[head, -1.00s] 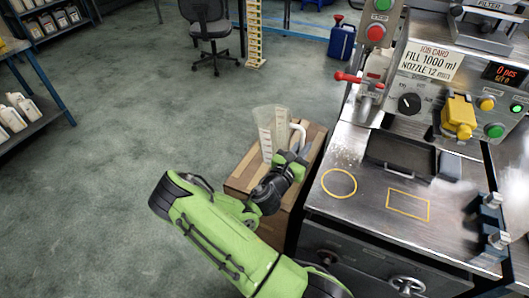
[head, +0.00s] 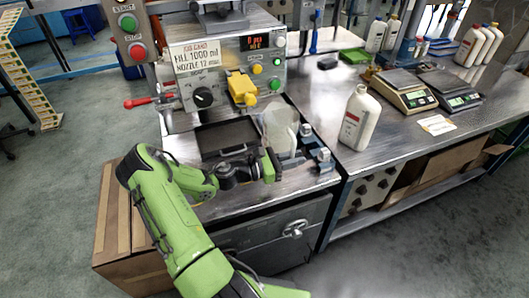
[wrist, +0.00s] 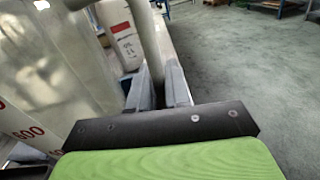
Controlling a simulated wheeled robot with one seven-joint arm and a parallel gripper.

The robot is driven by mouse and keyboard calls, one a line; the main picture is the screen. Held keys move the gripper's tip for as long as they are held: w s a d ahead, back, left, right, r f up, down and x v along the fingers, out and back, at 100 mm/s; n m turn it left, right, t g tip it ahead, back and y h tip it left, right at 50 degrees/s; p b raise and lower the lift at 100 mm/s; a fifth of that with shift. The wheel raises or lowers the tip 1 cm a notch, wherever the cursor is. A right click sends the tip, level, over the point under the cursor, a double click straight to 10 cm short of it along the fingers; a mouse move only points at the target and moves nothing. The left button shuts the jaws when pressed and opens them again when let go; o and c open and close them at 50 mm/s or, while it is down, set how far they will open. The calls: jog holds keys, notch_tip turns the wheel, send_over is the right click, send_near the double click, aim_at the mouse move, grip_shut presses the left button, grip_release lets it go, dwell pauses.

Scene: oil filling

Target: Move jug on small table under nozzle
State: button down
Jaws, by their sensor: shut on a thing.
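The jug (head: 279,128) is translucent, with a pale handle and red graduation marks. It is at the right part of the steel filling station's top, close to the clamps; I cannot tell whether its base touches the surface. My gripper (head: 272,163) is shut on its handle. In the wrist view the handle (wrist: 146,45) stands between my two fingers (wrist: 157,88), and the jug wall (wrist: 45,75) fills the left side. I cannot make out the nozzle.
The control panel (head: 215,75) with a red-handled lever (head: 150,102) rises behind the station top. Clamps (head: 322,158) stand right of the jug. A white bottle (head: 360,118) and scales (head: 402,92) are on the bench (head: 375,170) at the right. A black tray (head: 222,142) lies left of the jug.

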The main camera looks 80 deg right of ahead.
jog(key=shift+w+a+f+b, duration=0.3)
jog(key=shift+w+f+b, duration=0.2)
jog(key=shift+f+b, duration=0.3)
jog(key=shift+w+a+f+b, duration=0.3)
jog(key=shift+w+f+b, duration=0.2)
jog(key=shift+f+b, duration=0.25)
jog(key=shift+w+a+f+b, duration=0.3)
jog(key=shift+w+f+b, duration=0.2)
jog(key=shift+f+b, duration=0.3)
jog(key=shift+b+v, duration=0.5)
jog(key=shift+v, duration=3.3)
jog(key=shift+s+a, duration=0.1)
jog(key=shift+a, duration=0.05)
jog(key=shift+f, duration=0.1)
jog(key=c, duration=1)
grip_release()
